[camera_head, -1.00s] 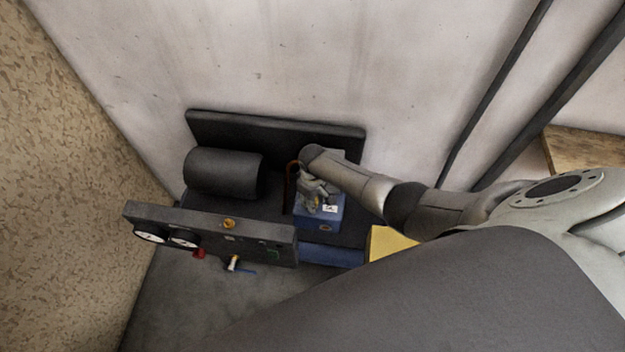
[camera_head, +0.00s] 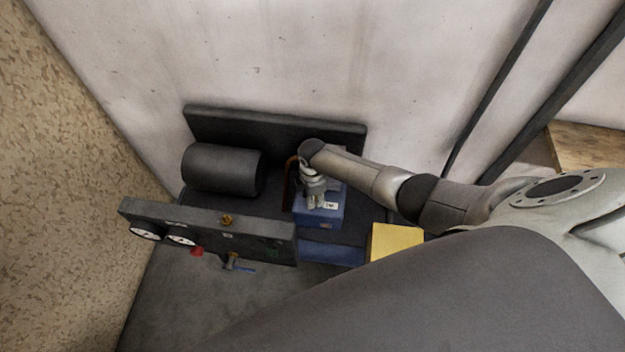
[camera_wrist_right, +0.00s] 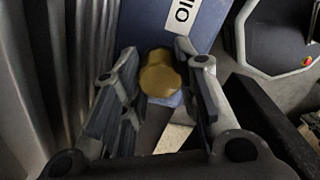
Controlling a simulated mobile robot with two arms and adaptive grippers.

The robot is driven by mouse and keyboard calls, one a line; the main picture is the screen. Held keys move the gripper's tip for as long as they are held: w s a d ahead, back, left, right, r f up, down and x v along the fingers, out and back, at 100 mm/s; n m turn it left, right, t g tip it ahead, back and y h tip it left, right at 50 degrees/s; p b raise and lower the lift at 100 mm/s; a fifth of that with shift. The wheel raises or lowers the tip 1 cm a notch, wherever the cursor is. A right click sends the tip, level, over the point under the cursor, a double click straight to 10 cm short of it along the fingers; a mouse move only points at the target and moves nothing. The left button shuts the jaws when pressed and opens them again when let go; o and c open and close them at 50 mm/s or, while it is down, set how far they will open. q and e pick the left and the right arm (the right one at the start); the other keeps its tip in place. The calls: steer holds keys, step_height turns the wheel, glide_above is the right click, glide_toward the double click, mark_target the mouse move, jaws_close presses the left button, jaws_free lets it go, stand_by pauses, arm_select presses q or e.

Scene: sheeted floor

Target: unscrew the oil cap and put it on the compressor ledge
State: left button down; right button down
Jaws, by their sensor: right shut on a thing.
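The compressor has a dark tank (camera_head: 222,170) and a blue box (camera_head: 322,214) on a dark base. In the right wrist view the box (camera_wrist_right: 160,15) carries a white label reading "OIL". The gold oil cap (camera_wrist_right: 160,74) shows there between the fingertips of my right gripper (camera_wrist_right: 157,72), which is shut on it. I cannot tell whether the cap is seated or loose. In the head view the right gripper (camera_head: 316,195) points down at the blue box and hides the cap. My left gripper is not in view. I cannot tell which surface is the ledge.
A front panel (camera_head: 205,220) with two gauges (camera_head: 146,233), a brass fitting (camera_head: 227,220), a red part (camera_head: 197,251) and a blue-handled valve (camera_head: 235,263) stands left of the box. A yellow block (camera_head: 396,241) is at the right. A dark back plate (camera_head: 275,127) stands behind.

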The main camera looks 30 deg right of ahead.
steer(key=n+b, duration=0.1)
steer(key=n, duration=0.4)
steer(key=shift+f, duration=0.1)
steer(key=n+b, duration=0.1)
steer(key=n, duration=0.2)
steer(key=c, duration=1)
jaws_free()
steer(key=shift+c, duration=0.2)
steer(key=shift+c, duration=0.7)
